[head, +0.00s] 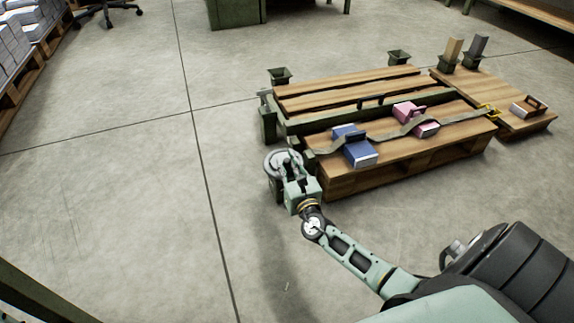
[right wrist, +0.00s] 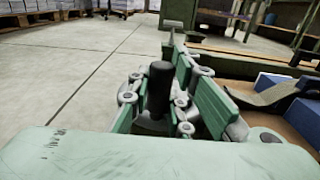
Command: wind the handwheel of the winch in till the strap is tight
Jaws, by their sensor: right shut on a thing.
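The winch handwheel (head: 270,163) is a grey disc at the near left end of the low wooden bed. My right gripper (head: 288,160) reaches over it and is shut on its black handle knob (right wrist: 159,88), which stands upright between the green fingers in the right wrist view. The winch drum is hidden. My left gripper is not in view.
The wooden bed (head: 420,150) stands right of the wheel, with green posts at its corners. A lower wooden platform (head: 515,112) adjoins it at right. Pallets with stacked paper (head: 20,45) stand far left. The concrete floor left of the wheel is clear.

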